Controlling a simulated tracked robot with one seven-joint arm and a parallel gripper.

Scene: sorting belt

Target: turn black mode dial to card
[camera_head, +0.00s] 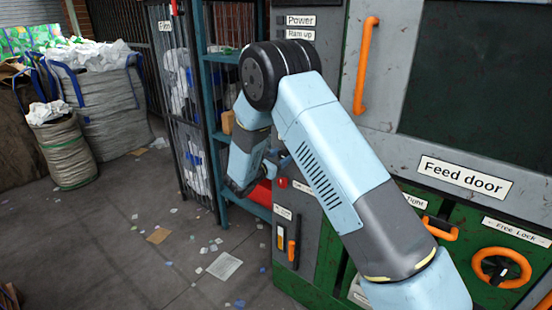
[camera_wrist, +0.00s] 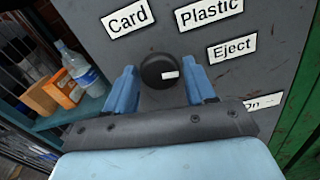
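The black mode dial (camera_wrist: 159,72) is round with a small white mark at its right side. It sits on a grey panel below the "Card" label (camera_wrist: 128,19) and the "Plastic" label (camera_wrist: 208,11), in the wrist view. My gripper (camera_wrist: 161,80) is open, with one blue finger on each side of the dial and visible gaps to it. Contact with the dial does not show. In the head view my arm hides the dial, and the gripper is mostly hidden by the arm.
An "Eject" label (camera_wrist: 232,47) is right of the dial. A shelf at left holds a plastic bottle (camera_wrist: 80,68) and orange blocks (camera_wrist: 61,89). In the head view, a feed door with an orange handle (camera_head: 365,66) stands right of my arm. Sacks (camera_head: 104,100) stand at far left.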

